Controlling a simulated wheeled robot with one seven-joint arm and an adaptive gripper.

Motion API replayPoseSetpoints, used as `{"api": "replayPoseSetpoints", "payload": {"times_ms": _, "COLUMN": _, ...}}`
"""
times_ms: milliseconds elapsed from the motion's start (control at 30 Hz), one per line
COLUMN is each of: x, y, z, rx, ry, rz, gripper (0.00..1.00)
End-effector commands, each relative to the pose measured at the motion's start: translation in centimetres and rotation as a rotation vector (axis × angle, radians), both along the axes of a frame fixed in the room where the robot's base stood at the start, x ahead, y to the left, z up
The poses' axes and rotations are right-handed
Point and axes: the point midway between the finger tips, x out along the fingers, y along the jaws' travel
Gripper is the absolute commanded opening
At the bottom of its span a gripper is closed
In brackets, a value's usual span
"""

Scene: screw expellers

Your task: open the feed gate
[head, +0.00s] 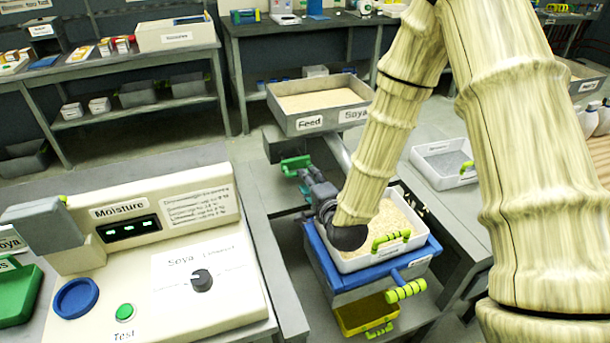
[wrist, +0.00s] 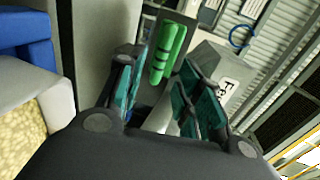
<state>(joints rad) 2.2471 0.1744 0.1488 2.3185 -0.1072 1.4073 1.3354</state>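The feed gate's handle, a green bar (head: 295,164), sticks out below the left side of the hopper marked Feed (head: 318,107). In the wrist view the green ribbed handle (wrist: 165,55) stands ahead, in line with the space between my fingers. My gripper (head: 307,177) is close to the handle in the head view. In the wrist view my gripper (wrist: 158,80) is open, with teal pads on both sides and nothing between them. Contact with the handle cannot be made out. The gate plate itself is largely hidden.
A white tray of pale grains (head: 392,222) with a yellow-green handle sits on a blue stand below my wrist. A yellow drawer (head: 362,318) is under it. The moisture tester (head: 160,250) stands at left.

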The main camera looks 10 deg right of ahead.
Motion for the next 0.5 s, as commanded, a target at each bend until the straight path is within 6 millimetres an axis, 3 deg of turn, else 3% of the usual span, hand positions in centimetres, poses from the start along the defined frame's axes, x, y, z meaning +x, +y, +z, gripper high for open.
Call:
{"api": "replayPoseSetpoints", "payload": {"times_ms": 233, "x": -4.0, "y": -0.5, "z": 0.8, "rx": 0.002, "ry": 0.001, "rz": 0.000, "gripper": 0.35}}
{"api": "replayPoseSetpoints", "payload": {"times_ms": 500, "x": -5.9, "y": -0.7, "z": 1.2, "rx": 0.000, "ry": 0.000, "rz": 0.000, "gripper": 0.35}}
